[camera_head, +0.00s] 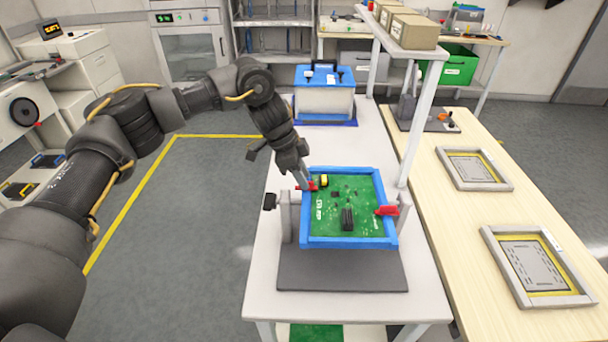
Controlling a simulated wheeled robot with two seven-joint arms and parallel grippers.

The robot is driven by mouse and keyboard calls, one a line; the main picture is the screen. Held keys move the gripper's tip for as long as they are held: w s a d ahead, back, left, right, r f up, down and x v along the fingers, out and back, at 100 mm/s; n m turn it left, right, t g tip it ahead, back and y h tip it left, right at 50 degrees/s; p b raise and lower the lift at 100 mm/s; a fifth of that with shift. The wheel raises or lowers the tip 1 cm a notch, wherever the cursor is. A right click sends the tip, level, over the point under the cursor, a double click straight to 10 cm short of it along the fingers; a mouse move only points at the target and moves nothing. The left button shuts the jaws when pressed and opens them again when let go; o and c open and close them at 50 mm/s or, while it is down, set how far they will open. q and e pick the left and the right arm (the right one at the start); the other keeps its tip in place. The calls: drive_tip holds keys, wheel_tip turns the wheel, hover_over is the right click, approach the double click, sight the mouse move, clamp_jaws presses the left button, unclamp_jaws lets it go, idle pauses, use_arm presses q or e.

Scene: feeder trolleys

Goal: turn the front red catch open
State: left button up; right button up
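A green circuit board (330,212) sits in a blue frame (350,242) held on a stand with a dark base plate (340,270). One red catch (312,187) is at the frame's left side, towards the back. Another red catch (387,210) is at the right side, a little nearer to me. My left gripper (303,182) comes down from above at the left catch. Its fingertips are at or close to that catch and partly hide it; I cannot tell whether they touch it or are shut. My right gripper is not in view.
A blue-lidded clear box (324,95) stands behind on the white table (425,292). A white post (422,125) rises right of the frame. The wooden bench (465,225) at the right bears two flat framed panels (473,168) (538,265).

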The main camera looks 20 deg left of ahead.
use_arm(q)
drive_tip(key=shift+w+d+f, duration=0.1)
drive_tip(key=shift+d+f, duration=0.1)
drive_tip(key=shift+f, duration=0.35)
clamp_jaws()
